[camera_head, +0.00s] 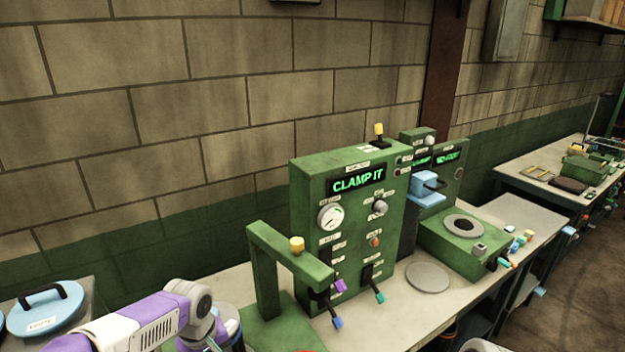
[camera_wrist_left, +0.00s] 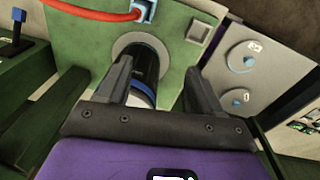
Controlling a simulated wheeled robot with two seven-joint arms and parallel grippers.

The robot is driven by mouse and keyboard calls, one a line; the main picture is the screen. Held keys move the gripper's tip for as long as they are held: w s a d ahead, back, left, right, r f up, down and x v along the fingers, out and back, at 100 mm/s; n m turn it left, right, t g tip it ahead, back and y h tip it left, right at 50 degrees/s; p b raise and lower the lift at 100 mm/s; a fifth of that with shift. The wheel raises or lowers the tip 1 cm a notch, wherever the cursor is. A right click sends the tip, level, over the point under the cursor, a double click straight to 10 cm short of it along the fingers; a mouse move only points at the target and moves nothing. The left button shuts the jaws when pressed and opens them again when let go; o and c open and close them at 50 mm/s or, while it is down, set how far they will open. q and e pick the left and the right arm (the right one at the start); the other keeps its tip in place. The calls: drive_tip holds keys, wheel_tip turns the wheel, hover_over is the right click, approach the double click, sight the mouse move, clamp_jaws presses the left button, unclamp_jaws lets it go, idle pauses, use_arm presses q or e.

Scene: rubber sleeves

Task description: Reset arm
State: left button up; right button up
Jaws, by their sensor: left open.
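My left arm (camera_head: 150,322) enters the head view at the lower left; its gripper is not clearly visible there. In the left wrist view my left gripper (camera_wrist_left: 157,74) is open, with two dark fingers apart. A black cylinder with a pale blue-white band (camera_wrist_left: 142,92), perhaps a rubber sleeve, shows between and beyond the fingers. It stands at a grey ring (camera_wrist_left: 122,47) on a green machine plate (camera_wrist_left: 185,50). I cannot tell whether the fingers touch it. My right gripper is not in view.
A blue lid (camera_head: 45,314) lies at the left. A grey disc (camera_head: 427,277) lies on the bench.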

use_arm(q)
drive_tip(key=s+d+f+m+h, duration=0.1)
drive_tip(key=s+d+f, duration=0.15)
drive_tip(key=f, duration=0.55)
drive_tip(key=s+d+f+m+h, duration=0.1)
drive_tip(key=s+d+f+m, duration=0.1)
drive_tip(key=d+f, duration=0.35)
drive_tip(key=s+d+f+m+h, duration=0.1)
drive_tip(key=s+d+f+h, duration=0.1)
drive_tip(key=f, duration=0.8)
drive_tip(key=s+d+f+m, duration=0.1)
drive_tip(key=s+d+f, duration=0.1)
drive_tip(key=s+f, duration=0.75)
wheel_tip(320, 180, down, 11)
drive_tip(key=b, duration=1.3)
drive_tip(key=shift+s+f, duration=0.2)
drive_tip(key=shift+s, duration=0.15)
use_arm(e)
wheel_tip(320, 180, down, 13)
